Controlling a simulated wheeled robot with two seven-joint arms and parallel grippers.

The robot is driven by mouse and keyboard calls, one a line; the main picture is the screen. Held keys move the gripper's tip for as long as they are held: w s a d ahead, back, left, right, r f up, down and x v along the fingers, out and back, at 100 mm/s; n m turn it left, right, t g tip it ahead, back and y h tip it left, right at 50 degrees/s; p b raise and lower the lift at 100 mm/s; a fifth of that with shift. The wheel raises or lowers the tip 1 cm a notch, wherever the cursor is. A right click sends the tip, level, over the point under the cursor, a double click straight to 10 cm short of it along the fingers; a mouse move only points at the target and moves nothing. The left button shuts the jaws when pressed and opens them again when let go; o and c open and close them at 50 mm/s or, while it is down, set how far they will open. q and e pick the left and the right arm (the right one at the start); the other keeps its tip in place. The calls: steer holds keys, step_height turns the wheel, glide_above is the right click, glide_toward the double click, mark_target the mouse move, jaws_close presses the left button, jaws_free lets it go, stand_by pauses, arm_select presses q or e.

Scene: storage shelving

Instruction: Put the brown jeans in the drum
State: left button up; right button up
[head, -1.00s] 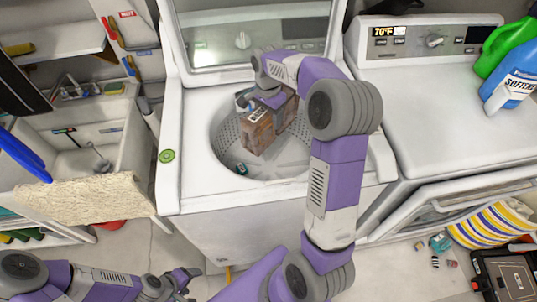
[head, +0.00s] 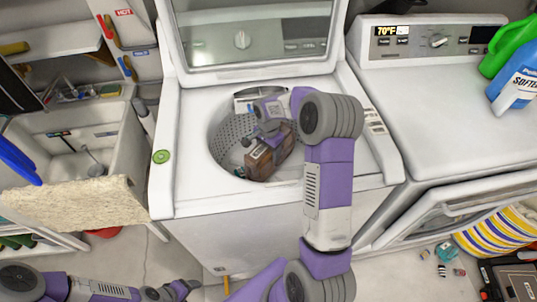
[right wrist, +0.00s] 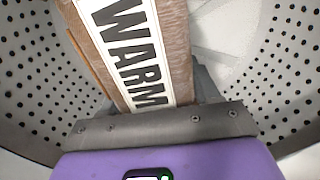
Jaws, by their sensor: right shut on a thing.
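The brown jeans (head: 262,162), a boxy brown bundle, are inside the drum (head: 226,134) of the open top-loading washer. My right gripper (head: 275,134) reaches down into the drum from above and is shut on the top of the bundle. In the right wrist view, the jeans (right wrist: 177,40) carry a white label reading "WARM", with the perforated drum wall (right wrist: 38,85) on both sides. The bundle's underside is hidden, so I cannot tell whether it touches the drum floor. My left gripper (head: 183,289) is low at the front, away from the washer; its jaws are too small to read.
The washer's raised lid (head: 250,38) stands behind the drum. A dryer (head: 440,110) is at the right with green and blue bottles (head: 520,80) on top. A sink (head: 85,150) is at the left. A striped basket (head: 490,232) stands on the floor at right.

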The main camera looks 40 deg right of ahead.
steer(key=shift+f, duration=0.65)
steer(key=shift+f+b, duration=0.4)
steer(key=shift+f, duration=0.05)
steer(key=shift+f, duration=0.1)
steer(key=o, duration=1.6)
